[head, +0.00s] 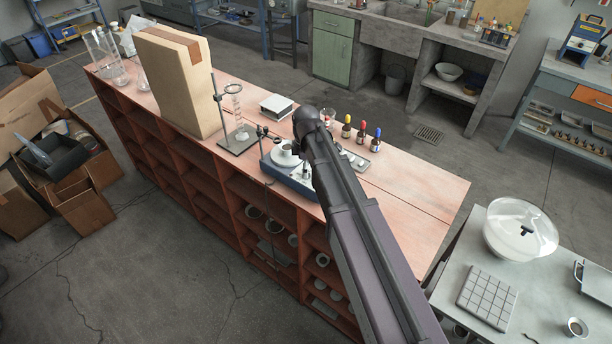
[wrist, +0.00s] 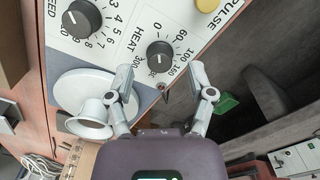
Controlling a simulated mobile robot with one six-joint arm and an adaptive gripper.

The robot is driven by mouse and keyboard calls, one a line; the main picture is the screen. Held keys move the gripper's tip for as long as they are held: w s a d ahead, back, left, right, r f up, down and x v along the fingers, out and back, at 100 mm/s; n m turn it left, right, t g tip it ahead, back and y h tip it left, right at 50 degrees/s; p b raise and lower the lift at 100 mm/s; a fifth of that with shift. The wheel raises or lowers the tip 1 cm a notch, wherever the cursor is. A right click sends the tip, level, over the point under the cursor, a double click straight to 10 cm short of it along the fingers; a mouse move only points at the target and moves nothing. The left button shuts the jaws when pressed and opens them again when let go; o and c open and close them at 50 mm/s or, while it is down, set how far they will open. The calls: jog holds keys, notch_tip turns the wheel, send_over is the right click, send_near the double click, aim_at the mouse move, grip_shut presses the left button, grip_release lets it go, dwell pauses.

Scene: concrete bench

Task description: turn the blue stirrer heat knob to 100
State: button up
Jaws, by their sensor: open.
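The blue stirrer (head: 291,180) stands at the front edge of the bench, with a white round plate on top. Its dark heat knob (wrist: 160,56) shows in the wrist view on the pale panel, beside the word HEAT and a scale with 0, 60, 100, 160 and 300. I cannot clearly read where the knob points. My gripper (wrist: 161,76) is open and empty, its two fingertips apart on the left and right of the knob's lower side, with gaps to the knob. In the head view my arm hides the knob.
A speed knob (wrist: 82,18) and a yellow pulse button (wrist: 207,5) flank the heat knob. A ring stand (head: 237,138) stands left of the stirrer. Small dropper bottles (head: 361,132) are behind my arm. A tall cardboard box (head: 180,85) stands further left. The bench's right end is clear.

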jog(key=shift+f+b, duration=0.5)
jog(key=shift+f, duration=0.25)
grip_shut()
